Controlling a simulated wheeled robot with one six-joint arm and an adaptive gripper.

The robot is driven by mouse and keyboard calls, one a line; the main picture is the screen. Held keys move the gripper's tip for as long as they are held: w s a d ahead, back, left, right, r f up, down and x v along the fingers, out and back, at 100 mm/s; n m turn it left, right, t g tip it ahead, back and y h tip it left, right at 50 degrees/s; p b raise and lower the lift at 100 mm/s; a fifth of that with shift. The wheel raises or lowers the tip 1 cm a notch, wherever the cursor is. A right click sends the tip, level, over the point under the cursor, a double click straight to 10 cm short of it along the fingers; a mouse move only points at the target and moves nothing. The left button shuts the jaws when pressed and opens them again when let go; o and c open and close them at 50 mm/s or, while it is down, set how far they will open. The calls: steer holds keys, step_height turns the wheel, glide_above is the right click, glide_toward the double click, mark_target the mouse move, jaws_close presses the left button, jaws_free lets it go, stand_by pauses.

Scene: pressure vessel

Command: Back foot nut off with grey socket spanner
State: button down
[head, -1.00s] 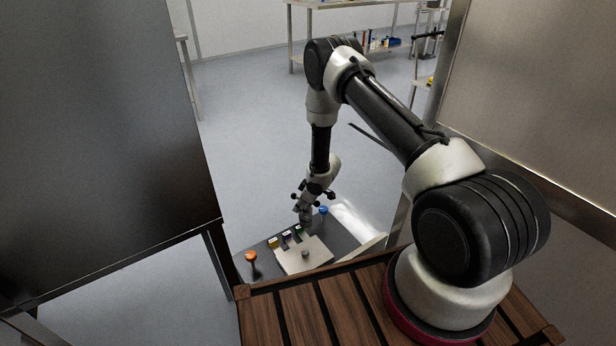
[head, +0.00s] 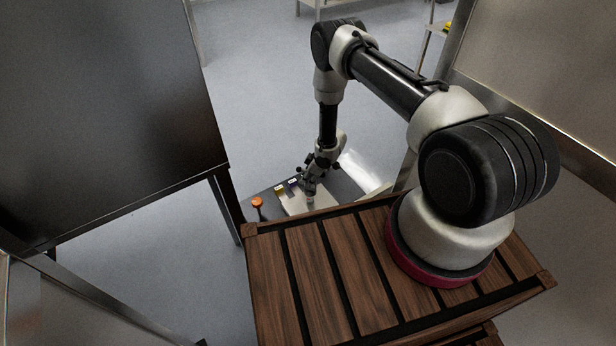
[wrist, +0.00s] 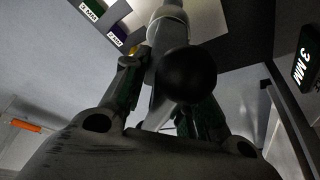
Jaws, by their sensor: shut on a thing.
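My gripper (head: 312,180) points down over the tray on my deck's far side. In the wrist view my gripper (wrist: 160,95) has its fingers closed around a grey tool with a dark round knob, seemingly the grey socket spanner (wrist: 168,18). Its grey shaft runs up and away between the fingers. Its working end is not clearly visible. I cannot make out the back foot or its nut in either view.
A large dark panel (head: 100,90) stands left, a metal panel (head: 550,70) right. Grey floor lies open between them.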

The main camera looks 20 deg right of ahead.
mark_target(308, 190)
steer(key=shift+f, duration=3.65)
steer(key=shift+f, duration=0.1)
steer(key=n+g, duration=0.1)
steer(key=n, duration=0.2)
steer(key=n+g, duration=0.1)
steer(key=n, duration=0.1)
steer(key=shift+s+n+y, duration=0.15)
steer(key=shift+n+y, duration=0.15)
steer(key=shift+n, duration=0.1)
steer(key=n+g, duration=0.1)
steer(key=n, duration=0.3)
steer(key=shift+s+n+g, duration=0.2)
steer(key=shift+n+g, duration=0.1)
steer(key=shift+g, duration=0.1)
steer(key=shift+r, duration=3.5)
